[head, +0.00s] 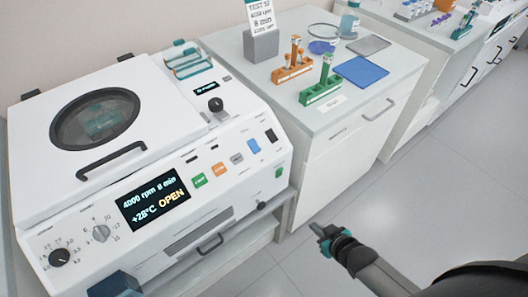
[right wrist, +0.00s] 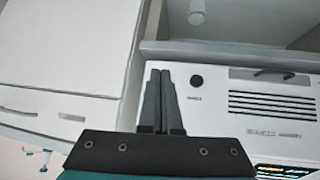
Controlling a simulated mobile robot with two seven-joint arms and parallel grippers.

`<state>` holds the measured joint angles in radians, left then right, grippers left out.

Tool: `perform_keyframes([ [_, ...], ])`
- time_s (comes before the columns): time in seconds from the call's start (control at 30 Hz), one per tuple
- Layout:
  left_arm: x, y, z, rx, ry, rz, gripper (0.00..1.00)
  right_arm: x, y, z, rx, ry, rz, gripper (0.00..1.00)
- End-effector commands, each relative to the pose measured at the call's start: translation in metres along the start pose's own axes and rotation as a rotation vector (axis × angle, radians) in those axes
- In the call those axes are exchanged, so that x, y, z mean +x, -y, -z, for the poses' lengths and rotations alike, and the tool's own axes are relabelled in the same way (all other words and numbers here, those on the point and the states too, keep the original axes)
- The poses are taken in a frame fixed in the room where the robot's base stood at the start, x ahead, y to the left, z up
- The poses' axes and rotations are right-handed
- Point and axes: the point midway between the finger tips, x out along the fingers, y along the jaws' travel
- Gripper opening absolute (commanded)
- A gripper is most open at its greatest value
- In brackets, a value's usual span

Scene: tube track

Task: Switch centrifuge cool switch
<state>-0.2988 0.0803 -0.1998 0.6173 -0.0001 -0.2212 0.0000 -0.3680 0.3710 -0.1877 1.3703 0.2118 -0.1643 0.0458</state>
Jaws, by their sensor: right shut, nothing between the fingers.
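The white centrifuge (head: 150,150) stands at the left in the head view, its round-windowed lid (head: 97,118) down. Its display (head: 153,200) reads 4000 rpm, 8 min, +28°C, OPEN. At the right of its sloping panel are a blue rocker switch (head: 254,146) and a black one (head: 271,135); their labels are too small to read. My right gripper (head: 322,236) is shut and empty, in front and to the right of the centrifuge, apart from it. In the right wrist view its closed fingers (right wrist: 161,100) show beside the centrifuge front (right wrist: 260,110). My left gripper is not in view.
Green (head: 200,181), orange (head: 219,169) and grey (head: 237,158) buttons sit left of the switches. A white cabinet (head: 345,130) to the right bears an orange rack (head: 292,72), a green rack (head: 321,91) and a blue mat (head: 362,72). The floor (head: 430,185) ahead is clear.

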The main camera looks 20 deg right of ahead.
Motion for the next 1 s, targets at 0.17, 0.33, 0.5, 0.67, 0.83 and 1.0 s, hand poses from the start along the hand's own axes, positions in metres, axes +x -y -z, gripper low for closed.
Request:
perform_keyframes([
  [0.17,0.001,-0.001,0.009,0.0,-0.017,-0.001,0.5,-0.02,-0.002,0.086,-0.015,-0.185,0.045,0.0],
  [0.33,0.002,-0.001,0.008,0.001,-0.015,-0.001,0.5,-0.049,0.009,0.155,-0.028,-0.336,0.107,0.0],
  [0.5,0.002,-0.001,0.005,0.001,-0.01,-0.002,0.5,-0.076,0.023,0.201,-0.038,-0.439,0.164,0.0],
  [0.67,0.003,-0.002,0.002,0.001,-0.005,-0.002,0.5,-0.09,0.03,0.22,-0.042,-0.485,0.193,0.0],
  [0.83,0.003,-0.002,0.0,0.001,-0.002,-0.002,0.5,-0.093,0.032,0.224,-0.043,-0.495,0.2,0.0],
  [1.0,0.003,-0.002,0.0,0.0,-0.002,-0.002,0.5,-0.093,0.032,0.224,-0.042,-0.494,0.199,0.0],
])
